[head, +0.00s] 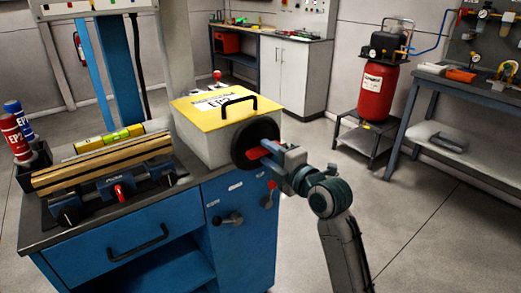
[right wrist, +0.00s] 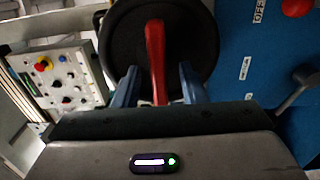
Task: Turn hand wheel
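The hand wheel is a black disc (head: 247,133) on the right side of the white box with a yellow lid; it also shows in the right wrist view (right wrist: 125,38). A red bar-like handle (right wrist: 156,45) crosses its face. My right gripper (head: 272,155) is at the wheel's face. In the right wrist view its two blue fingers (right wrist: 160,80) stand apart on either side of the red handle, with a gap showing on both sides. The left gripper is not in view.
The yellow-lidded box (head: 205,150) stands on a blue cabinet (head: 230,240) with levers on its front. A vise (head: 120,190) holding boards is to the left. A red tank (head: 378,90) and a workbench (head: 450,100) stand farther right. Floor right of the cabinet is clear.

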